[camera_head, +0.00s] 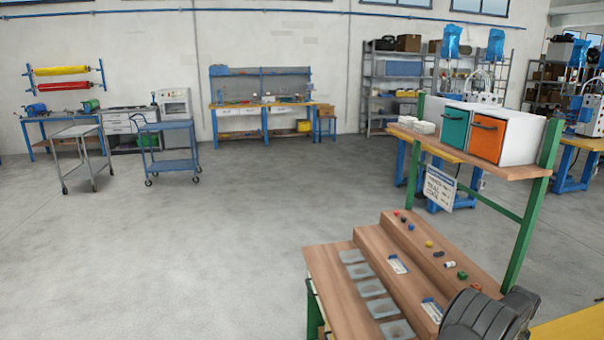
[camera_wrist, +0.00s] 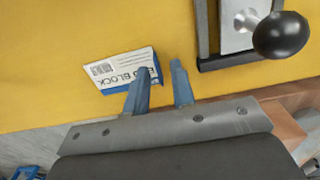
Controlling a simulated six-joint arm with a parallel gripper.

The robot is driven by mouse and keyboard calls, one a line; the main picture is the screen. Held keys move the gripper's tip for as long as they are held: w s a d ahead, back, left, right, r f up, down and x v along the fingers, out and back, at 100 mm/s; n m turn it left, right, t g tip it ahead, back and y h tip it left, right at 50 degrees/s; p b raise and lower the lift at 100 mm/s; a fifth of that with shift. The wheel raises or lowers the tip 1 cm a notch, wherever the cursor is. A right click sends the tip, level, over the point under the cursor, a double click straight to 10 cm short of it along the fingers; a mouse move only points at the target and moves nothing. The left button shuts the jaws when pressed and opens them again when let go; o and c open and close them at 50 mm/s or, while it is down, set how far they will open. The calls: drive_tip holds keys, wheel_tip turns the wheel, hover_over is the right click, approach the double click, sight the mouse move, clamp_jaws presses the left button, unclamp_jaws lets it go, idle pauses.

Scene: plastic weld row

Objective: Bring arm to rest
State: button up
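My gripper (camera_wrist: 159,68) shows in the wrist view with two blue fingers. The fingers stand apart with a gap between them, and nothing is held in it. Beyond the fingers is a yellow surface (camera_wrist: 60,50). A white label card (camera_wrist: 122,70) with blue trim and the word "BLOCK" lies on it, partly hidden behind the left finger. I cannot tell the height of the fingers above the surface. In the head view only a dark part of my arm shows at the lower right; the fingers are not visible there.
A black ball knob (camera_wrist: 281,36) on a grey plate is at the upper right of the wrist view. The stepped wooden bench (camera_head: 335,275) holds grey pads and coloured buttons. A shelf (camera_head: 480,170) above carries a teal bin (camera_head: 455,128) and an orange bin (camera_head: 488,138). Open floor lies left.

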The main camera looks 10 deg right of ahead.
wheel_tip(320, 180, up, 12)
drive_tip(key=f, duration=0.1)
wheel_tip(320, 180, down, 12)
drive_tip(key=shift+r, duration=0.1)
drive_tip(key=r, duration=0.5)
drive_tip(key=shift+s+d+r, duration=0.1)
drive_tip(key=shift+s+r, duration=0.1)
drive_tip(key=shift+s, duration=0.2)
drive_tip(key=s+a+r+m, duration=0.3)
drive_tip(key=s+m, duration=0.3)
drive_tip(key=s, duration=0.1)
drive_tip(key=s+a+r+m, duration=0.2)
drive_tip(key=s+a+m, duration=0.1)
drive_tip(key=s+m, duration=0.3)
drive_tip(key=s+a+r+m, duration=0.3)
drive_tip(key=s+m, duration=0.3)
drive_tip(key=s, duration=0.3)
drive_tip(key=shift+s+r, duration=0.35)
drive_tip(key=shift+s, duration=0.05)
